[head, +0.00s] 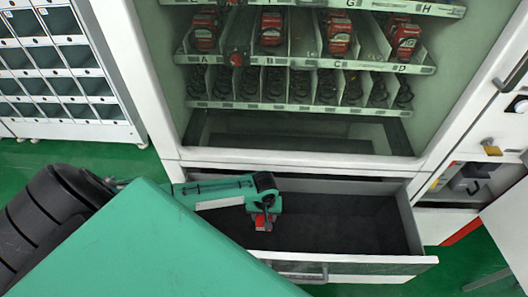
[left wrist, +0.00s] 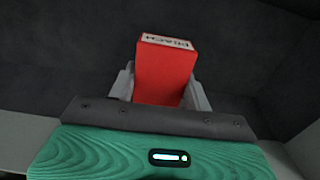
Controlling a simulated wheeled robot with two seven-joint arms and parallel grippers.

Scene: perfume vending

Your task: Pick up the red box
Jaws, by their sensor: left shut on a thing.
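The red box (left wrist: 164,72) is between the fingers of my left gripper in the left wrist view, with a white label on its end. In the head view the red box (head: 263,222) shows small at the gripper's tip. My left gripper (head: 264,208) is shut on it, in or just over the open drawer (head: 345,225) at the foot of the vending machine. The drawer's dark floor lies around and below the box. I cannot tell whether the box touches the floor. My right gripper is not in view.
The vending machine's shelves (head: 310,108) hold several red boxes above the drawer. The drawer's side walls and its front edge with a handle (head: 298,273) surround my gripper. A white rack (head: 65,75) stands at the left. The drawer's right part is empty.

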